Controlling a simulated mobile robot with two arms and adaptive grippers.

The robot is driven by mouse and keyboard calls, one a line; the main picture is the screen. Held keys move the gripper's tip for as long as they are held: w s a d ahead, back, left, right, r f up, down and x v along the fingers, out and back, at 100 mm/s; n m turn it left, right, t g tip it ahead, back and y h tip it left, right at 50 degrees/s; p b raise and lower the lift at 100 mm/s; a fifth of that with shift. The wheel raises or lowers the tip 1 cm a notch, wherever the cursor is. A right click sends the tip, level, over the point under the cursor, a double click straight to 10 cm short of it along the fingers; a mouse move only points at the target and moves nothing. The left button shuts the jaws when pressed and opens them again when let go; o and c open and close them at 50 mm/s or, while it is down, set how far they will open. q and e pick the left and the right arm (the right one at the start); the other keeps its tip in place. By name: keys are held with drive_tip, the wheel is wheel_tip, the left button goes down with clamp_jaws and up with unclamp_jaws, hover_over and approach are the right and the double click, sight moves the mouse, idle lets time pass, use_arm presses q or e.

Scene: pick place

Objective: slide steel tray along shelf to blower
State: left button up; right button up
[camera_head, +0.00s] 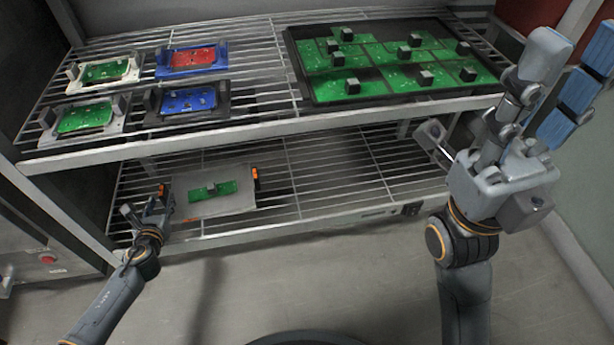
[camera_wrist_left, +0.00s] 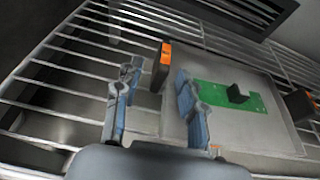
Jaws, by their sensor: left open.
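The steel tray (camera_head: 235,202) lies flat on the lower wire shelf, with a green circuit board (camera_head: 222,187) on it. It has orange-and-black handles at its left end (camera_head: 163,190) and right end (camera_head: 255,178). My left gripper (camera_head: 150,211) is open at the tray's left end. In the left wrist view its blue-padded fingers (camera_wrist_left: 157,100) are spread, with the near handle (camera_wrist_left: 163,62) just beyond and between them; I cannot tell whether they touch it. My right gripper (camera_head: 570,70) is raised at the right, away from the tray. I cannot pick out a blower.
The upper shelf's front edge (camera_head: 270,130) overhangs the lower shelf. Above are several board fixtures (camera_head: 190,100) and a black tray (camera_head: 310,85) of green boards. The lower shelf right of the steel tray is bare wire (camera_head: 340,175). A black fitting (camera_head: 411,209) sits on its front edge.

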use_arm(q)
drive_tip(key=v, duration=1)
drive_tip(key=shift+s+r, duration=0.15)
drive_tip(key=shift+s, duration=0.05)
drive_tip(key=shift+d, duration=0.1)
